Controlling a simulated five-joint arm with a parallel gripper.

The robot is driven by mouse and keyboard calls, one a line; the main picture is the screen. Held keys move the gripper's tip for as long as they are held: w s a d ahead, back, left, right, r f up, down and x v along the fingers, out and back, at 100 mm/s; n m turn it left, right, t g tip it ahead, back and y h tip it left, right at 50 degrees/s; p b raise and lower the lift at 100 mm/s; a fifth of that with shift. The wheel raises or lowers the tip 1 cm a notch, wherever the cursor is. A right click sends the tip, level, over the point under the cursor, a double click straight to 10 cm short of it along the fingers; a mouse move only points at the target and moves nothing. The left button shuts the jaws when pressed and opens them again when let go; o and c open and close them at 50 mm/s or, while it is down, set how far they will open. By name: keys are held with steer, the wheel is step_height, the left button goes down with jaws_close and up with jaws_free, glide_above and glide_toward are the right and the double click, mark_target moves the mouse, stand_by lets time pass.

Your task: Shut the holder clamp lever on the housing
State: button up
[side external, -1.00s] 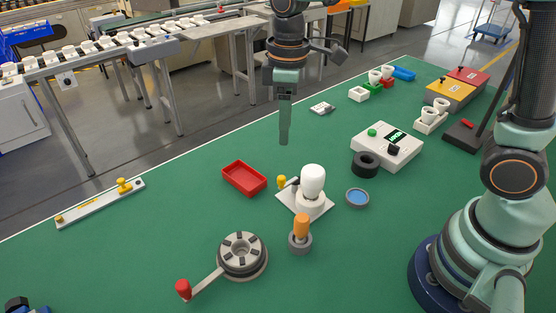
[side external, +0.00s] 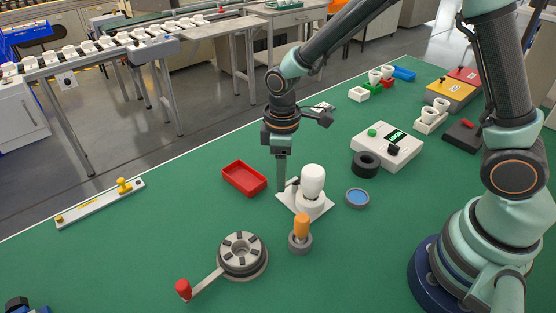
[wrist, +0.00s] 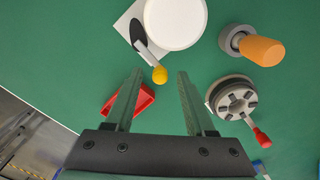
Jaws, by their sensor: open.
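The white housing (side external: 318,209) sits on the green bench, with a round white bulb (side external: 313,180) upright in it. My gripper (side external: 281,190) points down beside the housing, on the lever's side. In the wrist view its two fingers (wrist: 159,72) are apart, and the yellow knob shows between their tips. Contact cannot be told. In the side view the finger hides the knob, and only part of the dark lever (side external: 292,184) shows.
A red tray (side external: 244,178) lies left of the gripper. An orange-handled tool in a grey holder (side external: 300,241) stands in front of the housing. A grey rotary fixture (side external: 241,256) with a red-knobbed crank is front left. A blue-topped dish (side external: 357,198) lies right of the housing.

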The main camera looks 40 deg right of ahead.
steer(key=shift+f, duration=0.15)
jaws_close()
steer(key=shift+w, duration=0.1)
steer(key=m, duration=0.1)
steer(key=w+m, duration=0.1)
steer(key=m, duration=0.1)
steer(key=w+m, duration=0.1)
steer(key=m, duration=0.1)
steer(key=shift+d, duration=0.25)
steer(key=m, duration=0.2)
steer(key=w+m, duration=0.1)
steer(key=m, duration=0.1)
steer(key=shift+d, duration=0.35)
steer(key=shift+w+d+m, duration=0.2)
steer(key=shift+d+m, duration=0.05)
steer(key=shift+m, duration=0.45)
steer(key=shift+w+d+m, duration=0.15)
steer(key=shift+d+m, duration=0.05)
steer(key=shift+m, duration=0.5)
jaws_free()
